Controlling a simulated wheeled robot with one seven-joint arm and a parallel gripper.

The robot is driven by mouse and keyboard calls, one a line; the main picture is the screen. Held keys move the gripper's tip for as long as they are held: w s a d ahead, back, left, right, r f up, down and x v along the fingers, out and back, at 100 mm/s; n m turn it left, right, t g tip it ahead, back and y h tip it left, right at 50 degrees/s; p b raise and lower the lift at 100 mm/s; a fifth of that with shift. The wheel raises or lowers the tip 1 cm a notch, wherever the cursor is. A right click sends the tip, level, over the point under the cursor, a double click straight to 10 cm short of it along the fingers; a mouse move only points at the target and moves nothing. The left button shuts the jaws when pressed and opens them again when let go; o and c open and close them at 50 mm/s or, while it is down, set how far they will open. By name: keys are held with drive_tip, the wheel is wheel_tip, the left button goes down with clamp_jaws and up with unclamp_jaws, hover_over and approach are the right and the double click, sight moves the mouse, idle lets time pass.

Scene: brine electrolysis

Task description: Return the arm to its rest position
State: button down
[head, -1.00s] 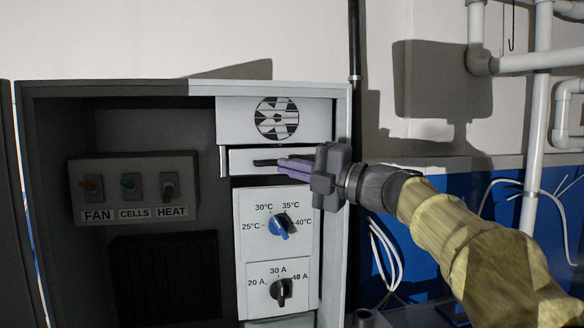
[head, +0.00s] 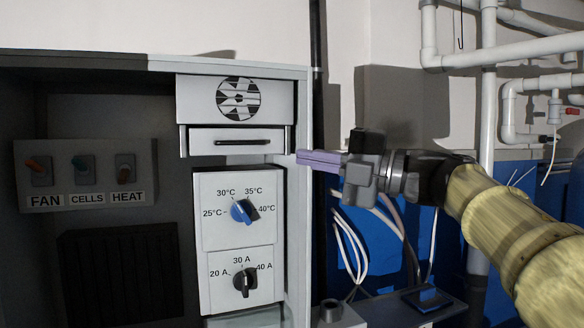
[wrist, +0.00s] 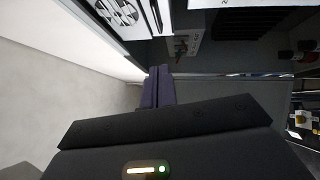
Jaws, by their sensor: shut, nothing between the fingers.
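My gripper (head: 299,157) is in the head view, right of the cabinet's front, with its purple fingers shut together and pointing left. Nothing is between the fingers. They end just to the right of the drawer (head: 236,133) with a dark handle, and appear apart from it. My yellow-sleeved arm reaches in from the right edge. In the wrist view, the purple fingers (wrist: 158,88) show closed together beyond the dark gripper body.
The grey cabinet (head: 100,62) holds FAN, CELLS and HEAT switches (head: 82,171), a blue temperature knob (head: 243,210) and a black current knob (head: 245,281). White pipes (head: 488,90) and loose cables (head: 350,245) are on the right. A dark vertical pipe (head: 317,60) stands behind the gripper.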

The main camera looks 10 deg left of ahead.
drive_tip(key=w+d+f+m+t+h, duration=0.65)
drive_tip(key=f+m, duration=0.25)
drive_tip(key=m, duration=0.2)
drive_tip(key=w+d+f+m+t+h, duration=0.6)
drive_tip(key=w+d+f+m+t, duration=0.1)
drive_tip(key=f+m, duration=0.35)
drive_tip(key=s+d+f+m+g+h, duration=0.2)
drive_tip(key=d+f+m+h, duration=0.15)
drive_tip(key=f, duration=0.55)
drive_tip(key=s+d+f+m+g+h, duration=0.25)
drive_tip(key=f+m, duration=0.25)
drive_tip(key=f, duration=0.4)
drive_tip(key=s+d+f+m+g, duration=0.2)
drive_tip(key=s+f+m+g, duration=0.3)
drive_tip(key=s+f+g, duration=0.5)
drive_tip(key=s+f, duration=0.8)
drive_tip(key=s, duration=0.4)
drive_tip(key=shift+f+h, duration=0.3)
drive_tip(key=shift+h, duration=0.05)
drive_tip(key=shift+d, duration=0.1)
